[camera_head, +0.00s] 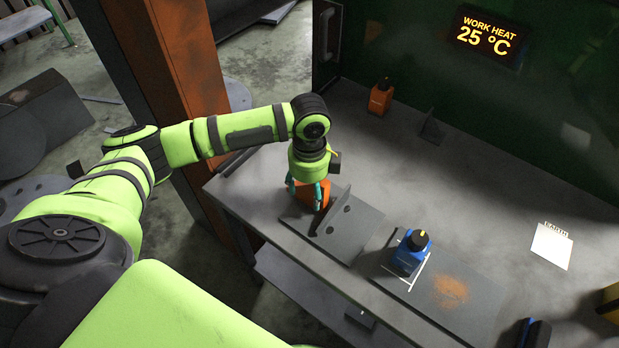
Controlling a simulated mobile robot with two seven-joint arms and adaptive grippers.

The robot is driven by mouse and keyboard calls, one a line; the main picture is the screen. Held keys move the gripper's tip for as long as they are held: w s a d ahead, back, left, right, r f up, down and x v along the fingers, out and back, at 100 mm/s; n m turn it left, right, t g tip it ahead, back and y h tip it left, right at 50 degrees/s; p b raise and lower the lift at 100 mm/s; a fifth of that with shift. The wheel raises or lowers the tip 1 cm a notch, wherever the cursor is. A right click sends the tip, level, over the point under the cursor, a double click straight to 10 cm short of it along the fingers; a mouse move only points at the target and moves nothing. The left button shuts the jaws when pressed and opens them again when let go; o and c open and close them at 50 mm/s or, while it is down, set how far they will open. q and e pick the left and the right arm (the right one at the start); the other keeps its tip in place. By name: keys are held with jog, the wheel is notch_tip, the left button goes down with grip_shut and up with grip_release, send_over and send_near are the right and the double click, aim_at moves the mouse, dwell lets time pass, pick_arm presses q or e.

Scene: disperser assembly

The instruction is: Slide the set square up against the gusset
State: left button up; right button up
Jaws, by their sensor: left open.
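My left gripper (308,192) points down at the near left of the bench. Its teal fingers are open on either side of an orange block (307,196), whose top is partly hidden by the gripper. Just right of it, an upright grey plate with holes (338,214), perhaps the gusset, stands on a flat grey plate (358,236). A thin pale angled piece (416,273), perhaps the set square, is at the foot of a blue block with a black and yellow knob (408,252), on another grey plate. I cannot tell contact there. My right gripper is out of view.
A rust-brown patch (451,291) marks the right plate (482,312). Another orange block (381,97) and a small dark upright piece (431,127) stand at the back. A white sheet (551,247) lies right. A brown post (196,100) rises beside my left arm. The bench middle is clear.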

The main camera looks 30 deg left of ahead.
pick_arm(q)
notch_tip(320, 180, down, 2)
jog(key=shift+f, duration=0.25)
grip_shut()
jog(key=shift+p, duration=0.3)
jog(key=shift+d, duration=0.15)
jog(key=shift+p, duration=0.3)
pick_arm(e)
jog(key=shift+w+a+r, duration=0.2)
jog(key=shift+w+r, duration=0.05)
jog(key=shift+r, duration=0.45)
pick_arm(q)
jog(key=shift+s+d+p, duration=0.15)
jog(key=shift+d+p, duration=0.4)
jog(key=shift+d, duration=0.2)
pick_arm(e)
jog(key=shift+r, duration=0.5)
pick_arm(q)
grip_release()
